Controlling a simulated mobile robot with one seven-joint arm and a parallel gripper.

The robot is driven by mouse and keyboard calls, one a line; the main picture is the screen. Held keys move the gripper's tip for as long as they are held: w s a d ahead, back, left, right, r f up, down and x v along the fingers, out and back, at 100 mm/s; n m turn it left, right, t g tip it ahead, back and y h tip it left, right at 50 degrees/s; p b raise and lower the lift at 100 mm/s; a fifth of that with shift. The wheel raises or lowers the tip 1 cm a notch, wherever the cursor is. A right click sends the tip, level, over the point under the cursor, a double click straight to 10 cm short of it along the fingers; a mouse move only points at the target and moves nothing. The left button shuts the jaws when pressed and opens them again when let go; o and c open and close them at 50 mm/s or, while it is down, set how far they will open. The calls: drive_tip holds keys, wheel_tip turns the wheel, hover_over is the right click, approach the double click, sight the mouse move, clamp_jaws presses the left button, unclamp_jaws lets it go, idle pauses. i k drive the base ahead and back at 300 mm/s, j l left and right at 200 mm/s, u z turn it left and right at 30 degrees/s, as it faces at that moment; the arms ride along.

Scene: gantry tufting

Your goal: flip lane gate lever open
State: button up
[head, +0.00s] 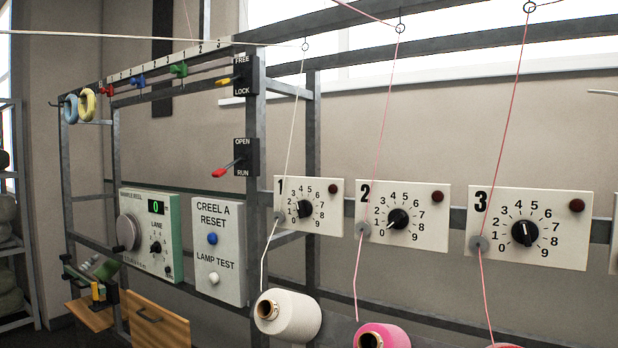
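A black lever plate (246,157) marked OPEN at the top and RUN at the bottom is mounted on a grey upright of the frame. Its red-tipped lever (221,171) sticks out to the left and tilts down, toward the RUN side. Above it is a second black plate (246,75) marked FREE and LOCK, with a yellow-tipped lever (225,82) that points left and slightly down. Neither plate carries a readable lane gate label. My gripper is not in view.
Below the levers are a CREEL A RESET box (219,262) and a green-edged SAMPLE REEL panel (152,235) showing 0. Numbered dial plates (309,219) line the rail to the right, with taut threads and yarn cones (297,316). Small coloured pegs (179,70) line the upper-left rail.

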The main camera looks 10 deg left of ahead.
sight(219, 172)
drive_tip(key=u, duration=1.25)
drive_tip(key=i+j+z, duration=0.1)
drive_tip(key=i+j, duration=0.2)
drive_tip(key=j, duration=0.15)
